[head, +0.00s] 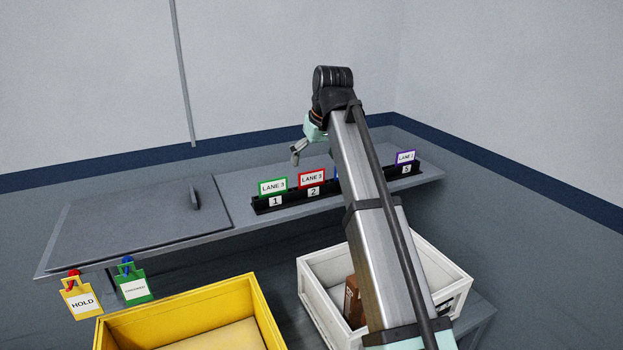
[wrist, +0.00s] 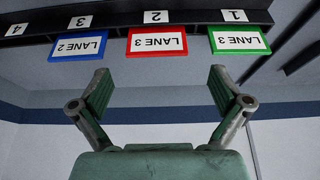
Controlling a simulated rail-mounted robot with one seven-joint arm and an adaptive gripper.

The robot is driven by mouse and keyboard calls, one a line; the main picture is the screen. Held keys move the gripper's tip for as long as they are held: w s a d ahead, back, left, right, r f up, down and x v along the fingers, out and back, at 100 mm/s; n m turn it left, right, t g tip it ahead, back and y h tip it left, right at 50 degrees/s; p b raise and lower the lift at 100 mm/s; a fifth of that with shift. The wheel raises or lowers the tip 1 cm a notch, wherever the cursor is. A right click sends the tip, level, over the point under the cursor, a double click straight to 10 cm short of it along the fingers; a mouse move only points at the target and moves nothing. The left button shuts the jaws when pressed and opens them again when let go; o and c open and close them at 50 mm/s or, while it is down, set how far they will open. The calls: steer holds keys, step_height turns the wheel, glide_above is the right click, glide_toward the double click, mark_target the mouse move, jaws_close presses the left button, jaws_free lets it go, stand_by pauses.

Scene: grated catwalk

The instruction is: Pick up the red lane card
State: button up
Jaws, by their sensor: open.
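The red lane card (head: 312,179) reads "LANE 3" and stands in the black rack (head: 265,204) above the label 2. In the wrist view the red lane card (wrist: 157,42) appears upside down, between a blue "LANE 2" card (wrist: 78,46) and a green "LANE 3" card (wrist: 239,39). My gripper (wrist: 160,85) is open and empty, its two fingers spread to either side below the red card in that view, apart from it. In the head view my gripper (head: 300,150) is above the rack, partly hidden by my arm.
A purple-framed card (head: 405,158) stands at slot 5. My arm hides the rack's middle. A closed hatch with a handle (head: 195,194) lies left on the bench. A yellow bin (head: 262,312), a white crate (head: 310,285) and hanging HOLD (head: 82,302) and green (head: 134,288) tags are in front.

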mark_target(312, 172)
steer(key=shift+p+x, duration=1.45)
steer(key=shift+x, duration=1.6)
steer(key=shift+w+d, duration=0.1)
steer(key=shift+d, duration=0.05)
steer(key=c, duration=0.9)
